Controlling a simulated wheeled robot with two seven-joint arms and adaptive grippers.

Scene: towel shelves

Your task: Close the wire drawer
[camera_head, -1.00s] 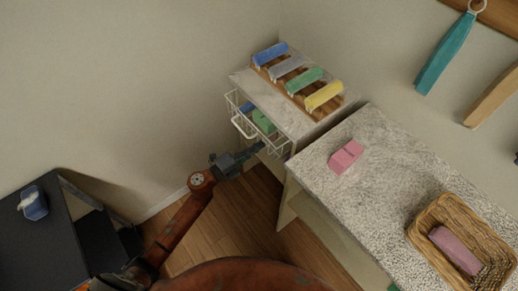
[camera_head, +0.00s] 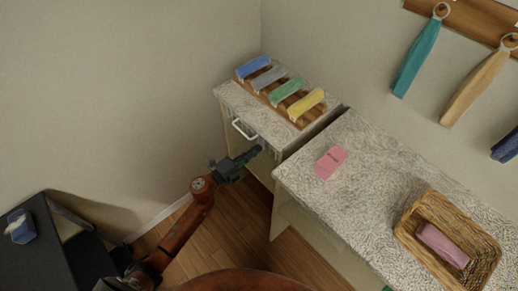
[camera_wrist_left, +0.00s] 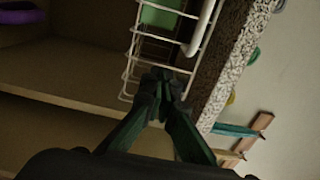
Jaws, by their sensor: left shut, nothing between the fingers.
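The wire drawer shows in the head view only by its white handle (camera_head: 243,129) and a bit of front, at the edge of the small cabinet's speckled top. The rest of it is hidden under that top. In the left wrist view its white wire basket (camera_wrist_left: 128,72) holds a green folded towel (camera_wrist_left: 158,16), and the white handle (camera_wrist_left: 195,38) is near the top. My left gripper (camera_head: 257,149) is shut and empty, its tips at the drawer's front wires; the left wrist view also shows the tips (camera_wrist_left: 162,76) there. Contact is hard to tell. My right gripper is not in view.
A wooden rack (camera_head: 268,94) with blue, grey, green and yellow towels lies on the small cabinet (camera_head: 230,96). A larger speckled counter (camera_head: 375,165) beside it bears a pink block (camera_head: 331,162) and a wicker basket (camera_head: 408,222). A dark table (camera_head: 35,255) stands at lower left.

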